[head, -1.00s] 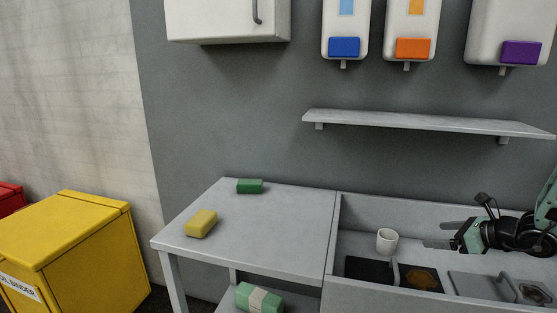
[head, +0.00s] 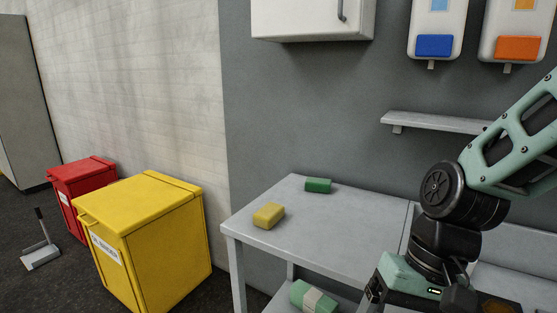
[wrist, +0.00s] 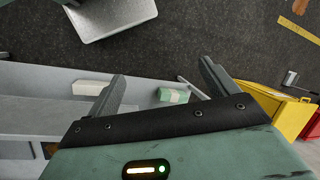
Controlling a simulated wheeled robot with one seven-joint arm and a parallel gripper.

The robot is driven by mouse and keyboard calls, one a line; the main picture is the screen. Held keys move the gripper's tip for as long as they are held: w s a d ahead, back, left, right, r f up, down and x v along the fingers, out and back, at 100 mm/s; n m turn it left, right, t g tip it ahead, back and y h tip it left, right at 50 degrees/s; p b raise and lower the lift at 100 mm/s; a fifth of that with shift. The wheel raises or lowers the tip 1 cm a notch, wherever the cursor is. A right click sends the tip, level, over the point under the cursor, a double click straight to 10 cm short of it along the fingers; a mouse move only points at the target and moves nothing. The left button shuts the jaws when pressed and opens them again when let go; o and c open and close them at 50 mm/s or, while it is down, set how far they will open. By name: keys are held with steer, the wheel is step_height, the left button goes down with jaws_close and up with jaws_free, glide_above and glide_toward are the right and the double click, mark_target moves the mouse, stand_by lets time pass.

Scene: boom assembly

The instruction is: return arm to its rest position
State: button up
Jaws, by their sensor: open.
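My gripper points down in the head view, where its green body (head: 405,275) is at the lower right and its fingertips are cut off by the bottom edge. The wrist view shows its two dark fingers (wrist: 162,83) spread apart with nothing held between them. My arm is bent at the right of the head view, above the counter, and hides part of it.
A grey table (head: 320,225) carries a yellow sponge (head: 269,215) and a green block (head: 318,185). A green-and-white bundle (head: 313,297) lies below. Yellow (head: 165,250) and red (head: 80,190) bins stand left. A wall shelf (head: 430,122) is behind my arm.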

steer(key=s+a+r+n+t+h, duration=0.1)
steer(key=s+a+n+t+h, duration=0.1)
steer(key=s+n, duration=0.4)
steer(key=shift+s+n+h, duration=0.15)
steer(key=shift+n+h, duration=0.25)
steer(key=shift+n, duration=0.9)
steer(key=shift+a+r, duration=0.1)
